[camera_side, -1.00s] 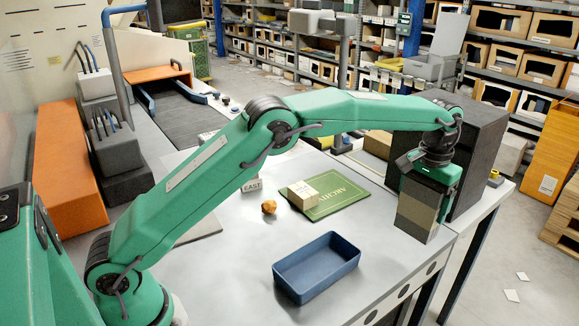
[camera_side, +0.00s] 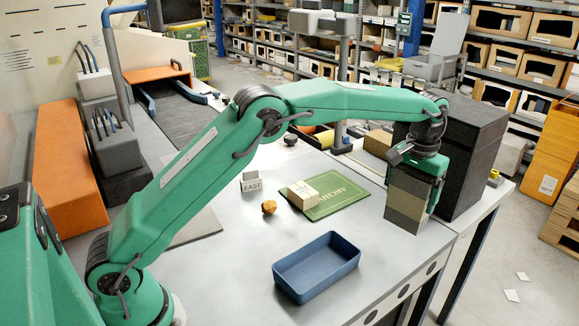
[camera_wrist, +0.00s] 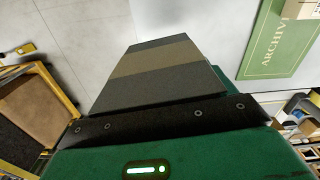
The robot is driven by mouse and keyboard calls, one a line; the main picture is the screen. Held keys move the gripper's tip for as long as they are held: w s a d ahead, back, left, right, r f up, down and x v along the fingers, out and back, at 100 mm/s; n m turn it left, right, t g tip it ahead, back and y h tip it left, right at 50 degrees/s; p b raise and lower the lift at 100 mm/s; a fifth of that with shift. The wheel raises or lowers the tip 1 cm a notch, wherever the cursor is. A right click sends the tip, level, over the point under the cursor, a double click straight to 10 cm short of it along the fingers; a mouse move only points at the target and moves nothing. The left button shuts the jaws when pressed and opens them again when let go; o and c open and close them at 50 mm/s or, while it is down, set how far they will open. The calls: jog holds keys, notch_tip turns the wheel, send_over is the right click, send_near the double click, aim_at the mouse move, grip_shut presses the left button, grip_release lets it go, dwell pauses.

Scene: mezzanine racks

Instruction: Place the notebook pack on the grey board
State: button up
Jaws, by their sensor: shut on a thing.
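The notebook pack (camera_side: 407,206), a dark grey block with a tan band, hangs below my gripper (camera_side: 416,174) at the table's right end. My gripper is shut on its upper part. The wrist view also shows the pack (camera_wrist: 155,72) in front of my gripper. How high its lower end is above the table is hard to tell. The grey board (camera_side: 199,229) lies flat on the table at the left, partly hidden behind my arm. It is far from the pack and bare where it shows.
A green ARCHIVE mat (camera_side: 335,195) bears a small cardboard box (camera_side: 302,194). An orange-brown lump (camera_side: 269,207), an EAST sign (camera_side: 251,183) and a blue tray (camera_side: 317,266) stand between pack and board. A black cabinet (camera_side: 465,165) stands close behind my gripper.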

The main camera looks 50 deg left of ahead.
jog(key=s+a+r+n, duration=0.2)
jog(key=s+a+n, duration=0.3)
jog(key=a, duration=0.6)
jog(key=s+a+r+n, duration=0.1)
jog(key=s+a+n, duration=0.2)
jog(key=s+a, duration=0.55)
jog(key=s+a+f+n, duration=0.1)
jog(key=s+a+n, duration=0.3)
jog(key=s, duration=0.5)
jog(key=s+a+f+n, duration=0.1)
jog(key=s+a+n, duration=0.3)
jog(key=s+a, duration=0.3)
jog(key=s, duration=0.3)
jog(key=shift+s+a+f+n, duration=0.25)
jog(key=shift+s+a+n, duration=0.05)
jog(key=shift+a, duration=0.1)
jog(key=shift+a, duration=0.1)
jog(key=s+a+f, duration=0.4)
jog(key=a+f, duration=0.3)
jog(key=a, duration=0.3)
jog(key=shift+s+a, duration=0.2)
jog(key=shift+a, duration=0.1)
jog(key=shift+f, duration=0.1)
